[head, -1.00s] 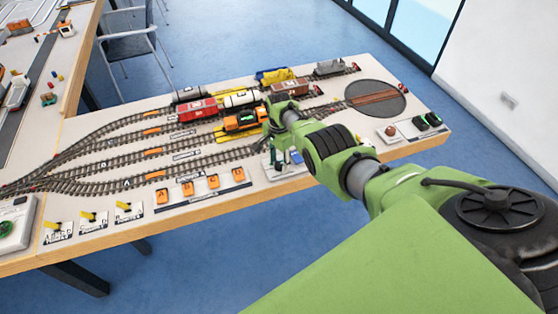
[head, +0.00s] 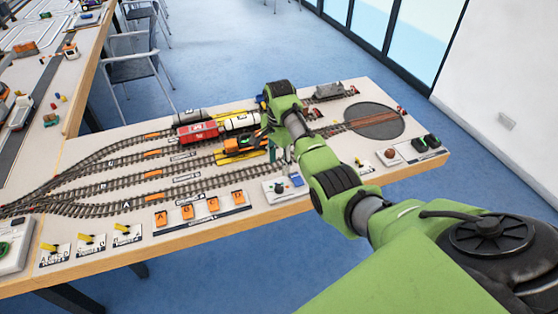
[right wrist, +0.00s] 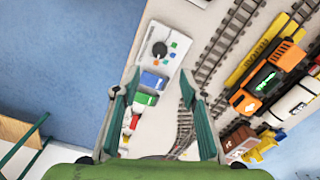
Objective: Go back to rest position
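My right arm reaches over the model railway table (head: 330,190) from the right in the head view. My right gripper (head: 281,158) points down beside the orange locomotive (head: 243,144), partly hidden by my own wrist. In the right wrist view the two dark green fingers of this gripper (right wrist: 161,84) stand wide apart with nothing held. A white control box with a black knob (right wrist: 160,50) lies just beyond the fingertips; it also shows in the head view (head: 280,187). The orange locomotive (right wrist: 268,82) is to the right of the fingers. My left gripper is not in view.
A red wagon (head: 198,132), a white tank wagon (head: 241,122) and a grey wagon (head: 330,91) stand on the tracks. A turntable (head: 375,120) is at the right. Orange buttons (head: 187,212) line the front edge. A chair (head: 138,65) stands behind.

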